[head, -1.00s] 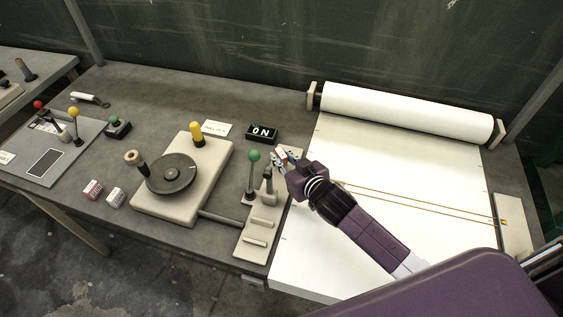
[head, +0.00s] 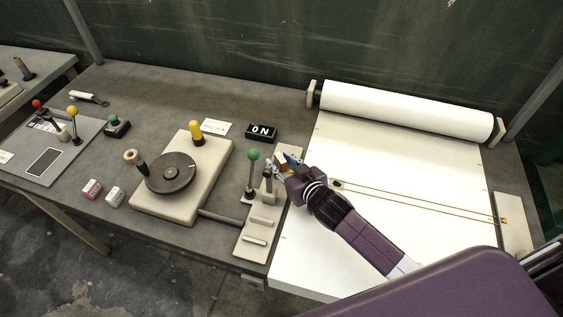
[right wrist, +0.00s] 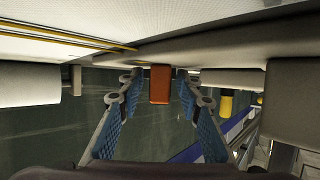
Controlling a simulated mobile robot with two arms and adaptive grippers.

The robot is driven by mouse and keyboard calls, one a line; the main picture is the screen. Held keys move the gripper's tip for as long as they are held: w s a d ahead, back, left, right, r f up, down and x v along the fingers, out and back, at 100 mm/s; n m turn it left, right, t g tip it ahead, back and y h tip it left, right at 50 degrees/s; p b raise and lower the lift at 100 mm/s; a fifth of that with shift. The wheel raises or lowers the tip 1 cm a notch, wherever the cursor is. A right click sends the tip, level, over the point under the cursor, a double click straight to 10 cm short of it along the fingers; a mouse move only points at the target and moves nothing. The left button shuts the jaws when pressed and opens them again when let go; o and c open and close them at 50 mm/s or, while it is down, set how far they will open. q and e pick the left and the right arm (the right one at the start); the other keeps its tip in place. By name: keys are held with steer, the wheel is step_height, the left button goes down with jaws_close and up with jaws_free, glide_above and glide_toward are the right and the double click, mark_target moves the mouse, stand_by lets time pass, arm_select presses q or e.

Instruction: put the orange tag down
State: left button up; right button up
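The orange tag (right wrist: 160,84) is a small upright block in the right wrist view, centred between the two blue-padded fingers of my right gripper (right wrist: 158,88). A gap shows between the tag and each finger, so the gripper is open around or just short of it. In the head view my right gripper (head: 283,160) is beside the green-knobbed lever (head: 253,156), at the left edge of the white cloth. The tag is small and partly hidden there. Whether its end rests on the grey part touching it in the wrist view, I cannot tell. My left gripper is out of view.
The white cloth (head: 400,235) and its roll (head: 405,110) are to the right. A black ON sign (head: 261,132), a handwheel (head: 171,173) and a yellow knob (head: 195,130) stand to the left.

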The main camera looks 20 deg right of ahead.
steer(key=shift+r, duration=0.2)
steer(key=b+v, duration=0.1)
steer(key=v, duration=1)
steer(key=shift+f, duration=0.15)
steer(key=shift+s+r, duration=0.3)
steer(key=shift+s, duration=0.15)
